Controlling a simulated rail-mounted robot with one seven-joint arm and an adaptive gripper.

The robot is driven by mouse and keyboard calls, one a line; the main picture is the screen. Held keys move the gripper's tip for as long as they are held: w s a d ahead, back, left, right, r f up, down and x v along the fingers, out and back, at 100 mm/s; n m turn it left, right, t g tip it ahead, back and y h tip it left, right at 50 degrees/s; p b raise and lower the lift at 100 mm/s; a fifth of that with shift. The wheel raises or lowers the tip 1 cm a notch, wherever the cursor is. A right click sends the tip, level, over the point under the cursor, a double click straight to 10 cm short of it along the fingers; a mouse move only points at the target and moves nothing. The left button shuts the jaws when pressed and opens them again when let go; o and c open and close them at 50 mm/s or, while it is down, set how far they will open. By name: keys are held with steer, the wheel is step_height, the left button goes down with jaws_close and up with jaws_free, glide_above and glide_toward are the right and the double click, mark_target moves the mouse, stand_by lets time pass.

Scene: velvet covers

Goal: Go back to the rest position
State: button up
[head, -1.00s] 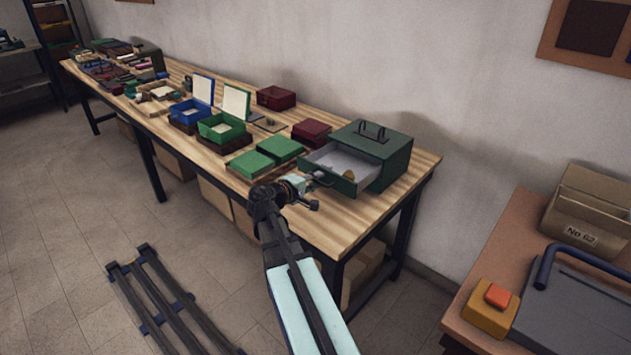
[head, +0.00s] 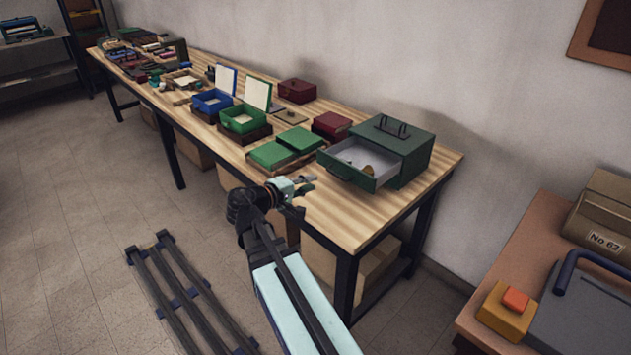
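My gripper (head: 308,185) is over the front edge of the wooden workbench (head: 405,196), left of and apart from the open drawer (head: 346,170). Its fingers are small and seen at an angle, so I cannot tell whether they are open or shut. I see nothing held in it. The drawer sticks out of a dark green box (head: 412,150) with a handle on top. A small brownish object (head: 368,169) lies inside the drawer.
Green flat boxes (head: 272,155), a dark red box (head: 331,125) and open blue (head: 212,101) and green (head: 243,119) boxes stand along the bench. A side table with a yellow block and orange button (head: 508,306) is at right. Dark rails (head: 180,285) lie on the floor.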

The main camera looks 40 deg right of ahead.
steer(key=shift+a, duration=0.15)
stand_by(0.3)
steer(key=s+a+f+g+y, duration=0.1)
steer(key=s+a+f+y, duration=0.3)
steer(key=f, duration=0.7)
steer(key=s+a+f+y+p, duration=0.1)
steer(key=s+a+f+y, duration=0.15)
steer(key=a+f, duration=0.6)
steer(key=s+a+f+g+y, duration=0.1)
steer(key=s+a+f+y, duration=0.2)
steer(key=f, duration=1)
steer(key=s+a+f+g+y, duration=0.2)
steer(key=s+a+f, duration=0.2)
steer(key=s, duration=0.5)
steer(key=s+a+f+g+y+p, duration=0.1)
steer(key=s+a+f+g+y, duration=0.1)
steer(key=s+a+f, duration=0.3)
steer(key=s+a+f+m+g+y+p, duration=0.1)
steer(key=s+a+f, duration=0.3)
steer(key=s+f, duration=0.4)
steer(key=s+g+y, duration=0.1)
steer(key=s, duration=0.4)
steer(key=shift+a, duration=0.2)
